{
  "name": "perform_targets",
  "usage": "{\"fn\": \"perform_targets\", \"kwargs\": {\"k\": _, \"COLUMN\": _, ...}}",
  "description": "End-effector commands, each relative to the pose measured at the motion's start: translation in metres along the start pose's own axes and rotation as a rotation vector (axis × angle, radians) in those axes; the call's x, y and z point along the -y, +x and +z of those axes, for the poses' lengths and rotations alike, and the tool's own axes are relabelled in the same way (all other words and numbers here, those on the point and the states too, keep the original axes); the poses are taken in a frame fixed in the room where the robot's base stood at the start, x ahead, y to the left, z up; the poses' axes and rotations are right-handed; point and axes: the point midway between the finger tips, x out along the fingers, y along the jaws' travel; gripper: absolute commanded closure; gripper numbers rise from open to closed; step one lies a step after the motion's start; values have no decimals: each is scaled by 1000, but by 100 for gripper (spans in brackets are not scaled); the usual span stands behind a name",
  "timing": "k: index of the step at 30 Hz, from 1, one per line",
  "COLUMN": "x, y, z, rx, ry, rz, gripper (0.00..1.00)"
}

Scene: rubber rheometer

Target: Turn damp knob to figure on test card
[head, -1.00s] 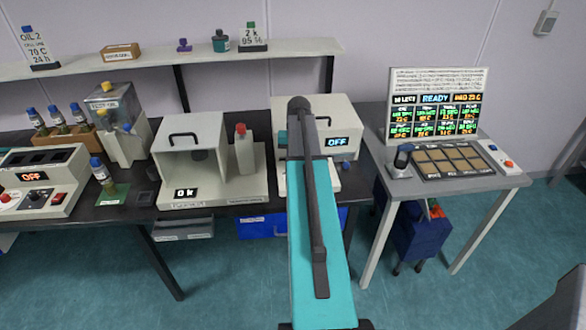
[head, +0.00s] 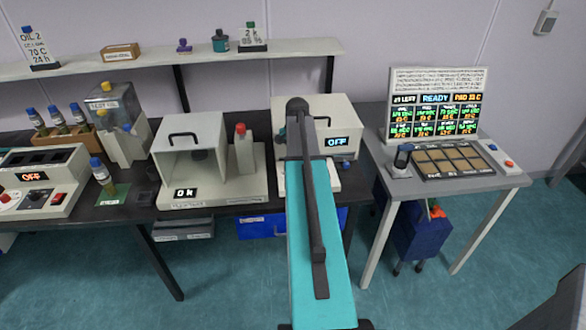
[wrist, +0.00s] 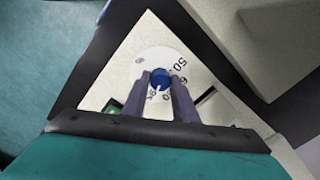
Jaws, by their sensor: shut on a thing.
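The damp knob is a small blue knob (wrist: 159,76) with a pale pointer mark, on a white round dial (wrist: 160,58) in the wrist view. Figures that look like 50 and 60 show at the dial's right; others are partly hidden by the fingers. My gripper (wrist: 161,84) is shut on the knob, one grey finger on each side. In the head view my arm hides the knob and gripper at the front of a pale box machine (head: 345,112) showing OFF.
A pale open-fronted chamber (head: 188,143) showing "0 k" stands left of my arm.

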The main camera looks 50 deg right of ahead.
Motion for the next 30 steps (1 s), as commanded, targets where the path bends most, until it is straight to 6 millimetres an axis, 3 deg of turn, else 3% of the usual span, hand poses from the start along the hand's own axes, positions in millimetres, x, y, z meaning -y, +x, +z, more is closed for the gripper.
{"fn": "perform_targets", "kwargs": {"k": 9, "x": 0, "y": 2, "z": 6, "rx": 9, "ry": 101, "rz": 4, "gripper": 97}}
{"fn": "perform_targets", "kwargs": {"k": 22, "x": 1, "y": 2, "z": 6, "rx": 8, "ry": 110, "rz": 4, "gripper": 97}}
{"fn": "perform_targets", "kwargs": {"k": 23, "x": 1, "y": 2, "z": 6, "rx": 8, "ry": 110, "rz": 4, "gripper": 69}}
{"fn": "perform_targets", "kwargs": {"k": 24, "x": 1, "y": 2, "z": 6, "rx": 7, "ry": 110, "rz": 3, "gripper": 63}}
{"fn": "perform_targets", "kwargs": {"k": 26, "x": 1, "y": 1, "z": 5, "rx": 5, "ry": 110, "rz": 3, "gripper": 56}}
{"fn": "perform_targets", "kwargs": {"k": 30, "x": 1, "y": 1, "z": 4, "rx": 2, "ry": 111, "rz": 2, "gripper": 56}}
